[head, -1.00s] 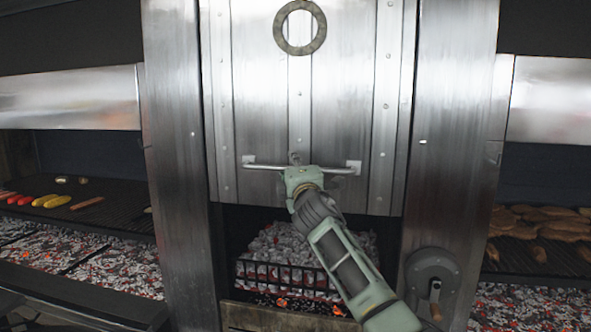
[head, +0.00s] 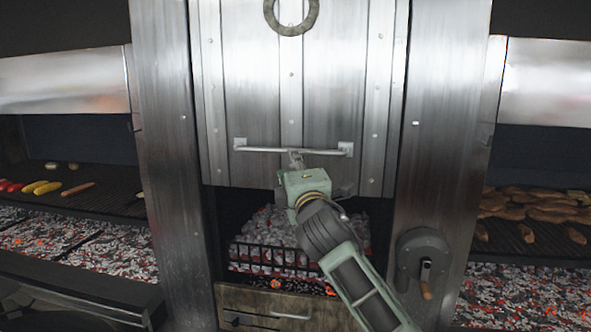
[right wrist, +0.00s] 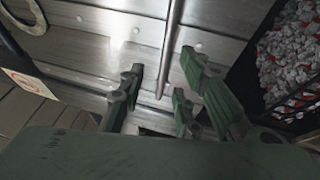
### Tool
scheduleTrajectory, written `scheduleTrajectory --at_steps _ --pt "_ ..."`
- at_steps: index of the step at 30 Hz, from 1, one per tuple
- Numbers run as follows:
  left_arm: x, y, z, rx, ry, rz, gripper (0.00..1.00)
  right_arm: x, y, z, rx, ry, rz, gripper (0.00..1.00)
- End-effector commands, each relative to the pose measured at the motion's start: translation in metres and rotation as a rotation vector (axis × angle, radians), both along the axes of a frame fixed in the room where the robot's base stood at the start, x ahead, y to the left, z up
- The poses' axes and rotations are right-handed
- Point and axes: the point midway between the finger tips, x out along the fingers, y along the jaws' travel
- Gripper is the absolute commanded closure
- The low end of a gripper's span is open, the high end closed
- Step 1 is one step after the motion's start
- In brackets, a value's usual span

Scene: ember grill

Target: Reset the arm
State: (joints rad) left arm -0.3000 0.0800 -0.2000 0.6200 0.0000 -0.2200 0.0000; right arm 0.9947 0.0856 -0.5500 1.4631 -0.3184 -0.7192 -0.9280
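My right gripper (head: 295,158) is in front of the tall metal door (head: 340,90), just below the middle of its horizontal handle bar (head: 262,150). In the right wrist view its green fingers (right wrist: 163,68) are spread apart with nothing held between them. The handle bar (right wrist: 171,45) shows beyond the fingertips, in line with the gap between them. The fingers look clear of the bar, though the small distance is hard to judge. My right forearm runs down to the lower right in the head view. My left gripper is in neither view.
Glowing coals sit behind a black grate (head: 290,262) below the door. A wooden-fronted drawer (head: 255,305) is beneath. A crank wheel (head: 422,255) is on the right pillar. Grills with vegetables (head: 42,188) and browned meat (head: 530,208) flank the sides.

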Motion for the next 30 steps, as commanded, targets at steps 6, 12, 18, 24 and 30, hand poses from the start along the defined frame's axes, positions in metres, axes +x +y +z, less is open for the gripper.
scheduleTrajectory --at_steps 6,12,18,24,30 --pt "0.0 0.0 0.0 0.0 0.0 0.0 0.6 -0.012 -0.002 -0.002 0.0 0.0 0.0 0.69" --pt "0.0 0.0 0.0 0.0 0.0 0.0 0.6 -0.012 -0.002 -0.002 0.0 0.0 0.0 0.69" --pt "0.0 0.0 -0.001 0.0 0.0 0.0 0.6 -0.009 -0.004 -0.016 0.01 0.021 0.0 0.69" --pt "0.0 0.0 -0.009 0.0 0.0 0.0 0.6 0.01 -0.018 -0.123 0.105 0.179 -0.003 0.69" --pt "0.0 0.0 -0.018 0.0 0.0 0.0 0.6 0.012 -0.039 -0.276 0.256 0.394 -0.026 0.69"
